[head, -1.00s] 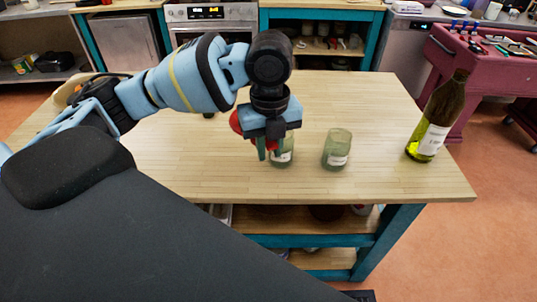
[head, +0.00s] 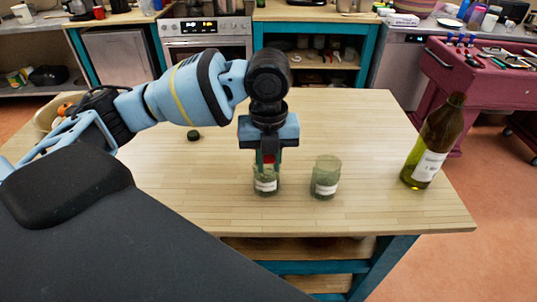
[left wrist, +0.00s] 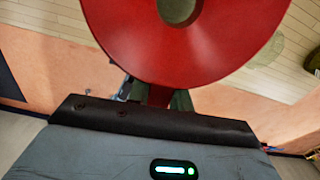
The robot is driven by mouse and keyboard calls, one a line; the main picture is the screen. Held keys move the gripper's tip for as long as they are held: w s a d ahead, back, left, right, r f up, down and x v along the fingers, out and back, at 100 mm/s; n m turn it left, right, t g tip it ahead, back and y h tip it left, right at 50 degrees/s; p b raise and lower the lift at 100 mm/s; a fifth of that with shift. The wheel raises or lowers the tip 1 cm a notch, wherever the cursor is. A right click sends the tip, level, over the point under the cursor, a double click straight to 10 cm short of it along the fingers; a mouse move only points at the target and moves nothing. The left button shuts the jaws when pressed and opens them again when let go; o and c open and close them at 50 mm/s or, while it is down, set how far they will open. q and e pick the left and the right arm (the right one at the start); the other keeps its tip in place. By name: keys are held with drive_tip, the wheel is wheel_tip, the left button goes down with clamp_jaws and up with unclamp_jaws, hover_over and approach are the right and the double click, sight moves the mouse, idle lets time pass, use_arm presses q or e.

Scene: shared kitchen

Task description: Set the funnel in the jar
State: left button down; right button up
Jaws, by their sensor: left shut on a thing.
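My left gripper (head: 268,162) is shut on the red funnel (head: 268,156), of which only a small red patch shows between the fingers in the head view. In the left wrist view the funnel's wide red mouth (left wrist: 115,25) fills the top, with a dark round opening in its middle. The left green glass jar (head: 265,186), with a white label, stands upright directly below the gripper. Whether the funnel's spout is inside this jar is hidden. A second similar jar (head: 325,180) stands to its right. My right gripper is not in view.
A tall green bottle (head: 432,145) stands at the table's right side. A small dark lid (head: 194,135) lies behind my arm. The wooden table (head: 345,115) is clear behind the jars. A red tool cart (head: 462,85) stands beyond the bottle.

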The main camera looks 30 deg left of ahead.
use_arm(q)
wheel_tip(320, 180, down, 4)
drive_tip(key=shift+f+b, duration=0.1)
drive_tip(key=shift+b, duration=0.55)
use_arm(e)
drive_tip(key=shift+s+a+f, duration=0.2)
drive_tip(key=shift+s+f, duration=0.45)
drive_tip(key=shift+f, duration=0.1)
use_arm(q)
drive_tip(key=shift+p, duration=0.45)
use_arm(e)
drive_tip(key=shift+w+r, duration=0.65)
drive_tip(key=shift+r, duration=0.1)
use_arm(q)
drive_tip(key=shift+f, duration=0.6)
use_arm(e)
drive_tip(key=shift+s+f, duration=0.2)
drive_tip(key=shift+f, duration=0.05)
use_arm(q)
drive_tip(key=c, duration=1.5)
unclamp_jaws()
drive_tip(key=shift+c, duration=0.2)
